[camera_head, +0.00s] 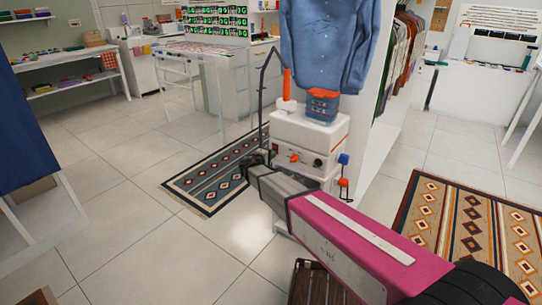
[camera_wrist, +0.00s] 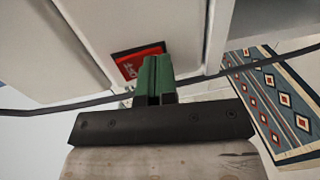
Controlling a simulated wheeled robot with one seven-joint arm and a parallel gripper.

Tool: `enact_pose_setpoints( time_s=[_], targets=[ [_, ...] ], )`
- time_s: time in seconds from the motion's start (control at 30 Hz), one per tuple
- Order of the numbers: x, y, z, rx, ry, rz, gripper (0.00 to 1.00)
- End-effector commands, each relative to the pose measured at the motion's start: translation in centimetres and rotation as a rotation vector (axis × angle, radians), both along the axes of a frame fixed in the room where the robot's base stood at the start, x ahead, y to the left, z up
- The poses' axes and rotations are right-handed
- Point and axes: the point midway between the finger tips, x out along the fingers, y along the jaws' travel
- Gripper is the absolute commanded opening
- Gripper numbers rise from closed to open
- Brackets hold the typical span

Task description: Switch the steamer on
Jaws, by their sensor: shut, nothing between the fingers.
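The steamer (camera_head: 311,131) is a white boxy unit with an orange knob (camera_head: 294,158) on its front. A blue-and-orange container (camera_head: 322,106) and an orange-and-white upright part (camera_head: 287,103) are on top. My gripper (camera_head: 250,163) is at the steamer's lower left side. In the wrist view, my gripper (camera_wrist: 153,66) has its green fingers together and empty. Its tips overlap the lower right of a red switch (camera_wrist: 135,65) with white lettering in a black frame on a white panel. Contact cannot be told, and part of the switch is hidden behind the fingers.
A dark hose or cable (camera_wrist: 60,108) runs across the wrist view behind the fingers. A blue shirt (camera_head: 325,40) hangs above the steamer. A patterned rug (camera_head: 215,168) lies left of it. Tiled floor (camera_head: 130,215) is clear on the left; a wooden crate (camera_head: 318,284) is in front.

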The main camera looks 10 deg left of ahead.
Motion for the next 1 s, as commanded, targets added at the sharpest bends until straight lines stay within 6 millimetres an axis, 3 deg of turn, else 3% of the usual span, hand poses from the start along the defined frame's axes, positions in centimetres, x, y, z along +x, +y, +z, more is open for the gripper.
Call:
enact_pose_setpoints(
  time_s=[0.17, 0.6, 0.8, 1.0],
  targets=[
    [-1.1, 0.4, 0.2, 0.0, -0.001, 0.001, 0.0],
    [-8.1, 3.3, 1.1, 0.0, 0.0, 0.002, 0.0],
    [-9.7, 4.0, 1.3, 0.0, 0.0, 0.001, 0.0],
    [-10.0, 4.1, 1.3, 0.0, 0.0, 0.0, 0.0]
  ],
)
